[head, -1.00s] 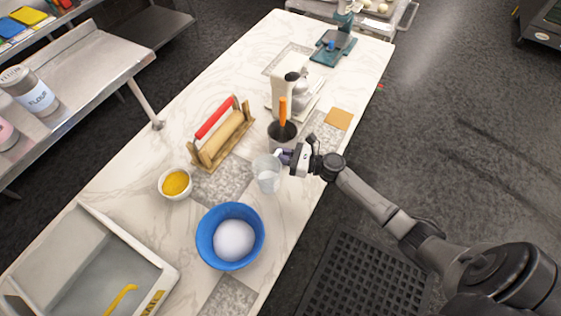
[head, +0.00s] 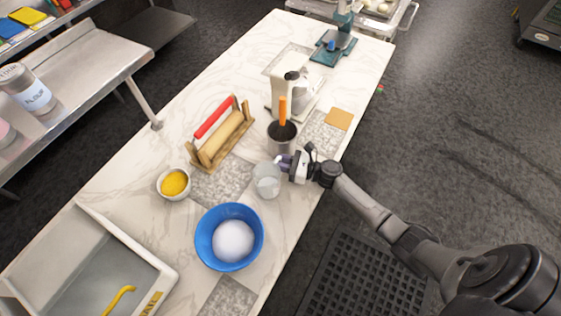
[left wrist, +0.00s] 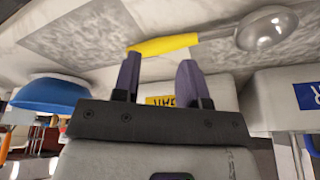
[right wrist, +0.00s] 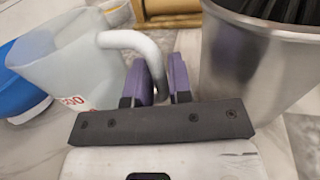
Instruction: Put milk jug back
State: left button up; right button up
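The milk jug (head: 267,182) is a translucent jug on or just above the counter, beside the blue bowl. It also shows in the right wrist view (right wrist: 75,65), roughly upright, with red print and a pale curved handle. My right gripper (head: 284,163) is at the jug's handle side. In the right wrist view its purple fingers (right wrist: 160,80) close around the handle's lower part. Whether the jug's base touches the counter is hard to tell. My left gripper (left wrist: 158,80) is open and empty, outside the head view.
A dark utensil pot (head: 281,138) stands close beside my right gripper. The blue bowl (head: 229,210) holds a white ball-shaped mass. A small yellow-filled bowl (head: 175,184), rolling-pin rack (head: 222,133) and white machine (head: 290,85) stand nearby. A ladle (left wrist: 268,30) crosses ahead of my left gripper.

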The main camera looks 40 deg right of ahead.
jog(key=o, duration=0.3)
jog(key=shift+r, duration=0.2)
jog(key=b+v, duration=0.1)
jog(key=v, duration=1.1)
